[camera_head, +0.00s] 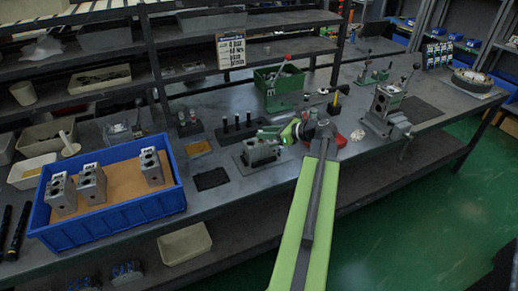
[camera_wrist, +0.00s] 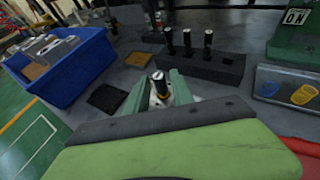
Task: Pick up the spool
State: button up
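My gripper (camera_wrist: 157,92) is open in the wrist view, with one green finger on each side of a spool (camera_wrist: 160,80). The spool is a small dark upright cylinder with a light top. It stands between the fingers, with a gap to them, and its lower part is hidden. A pale metal part shows around its base. In the head view my gripper (camera_head: 272,132) is over a grey metal fixture (camera_head: 260,152) on the bench, and the spool there is too small to tell. Several more dark spools stand in a black rack (camera_wrist: 208,67), also in the head view (camera_head: 237,131).
A blue bin (camera_head: 112,207) with grey valve blocks (camera_head: 92,184) stands at left. A black mat (camera_head: 211,179) lies beside the fixture. A green box (camera_head: 279,92) stands behind the gripper. A metal device (camera_head: 383,108) stands to the right. The bench front edge is close.

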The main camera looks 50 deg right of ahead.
jog(key=shift+b+x, duration=1.1)
jog(key=shift+x, duration=1.85)
grip_shut()
